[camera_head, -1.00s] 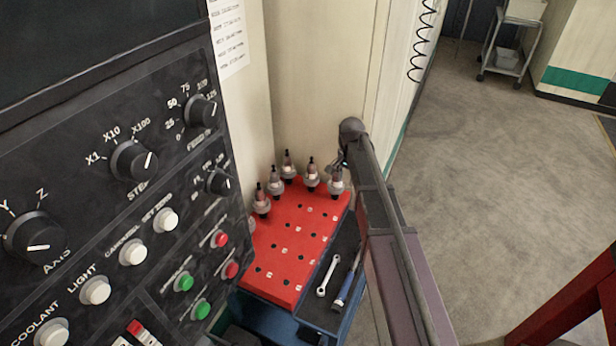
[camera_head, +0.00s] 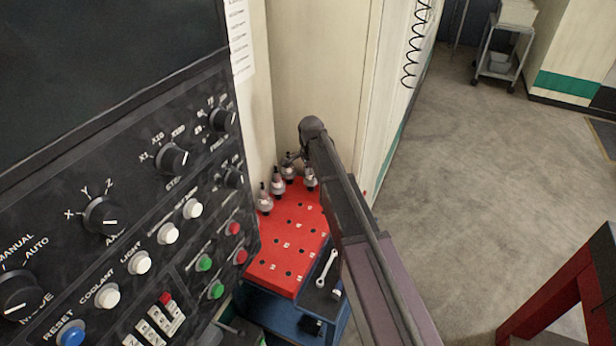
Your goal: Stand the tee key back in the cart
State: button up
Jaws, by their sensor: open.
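The cart (camera_head: 284,314) is blue, with a red top panel (camera_head: 290,240) full of small holes, and stands between the control panel and my arm. I cannot make out a tee key in this view; my arm covers part of the cart's right side. My gripper (camera_head: 291,158) is small and dark at the far end of my arm, over the back row of tool holders (camera_head: 264,203). It is open, and I see nothing in it. I cannot tell whether it touches a holder.
A wrench (camera_head: 326,268) lies on the cart's dark right strip. The machine control panel (camera_head: 130,190) fills the left, close to the cart. A cream cabinet wall (camera_head: 320,70) rises behind. A red frame (camera_head: 565,280) stands at right. The floor (camera_head: 480,170) between is open.

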jog(key=shift+s+a+r, duration=0.2)
jog(key=shift+s+a, duration=0.05)
jog(key=shift+a, duration=0.25)
dwell(0.3)
jog(key=s+d+n, duration=0.5)
jog(key=s+d, duration=0.5)
jog(key=s, duration=0.3)
jog(key=s+d+n, duration=0.6)
jog(key=s+d, duration=0.5)
jog(key=s, duration=0.1)
jog(key=shift+s, duration=0.4)
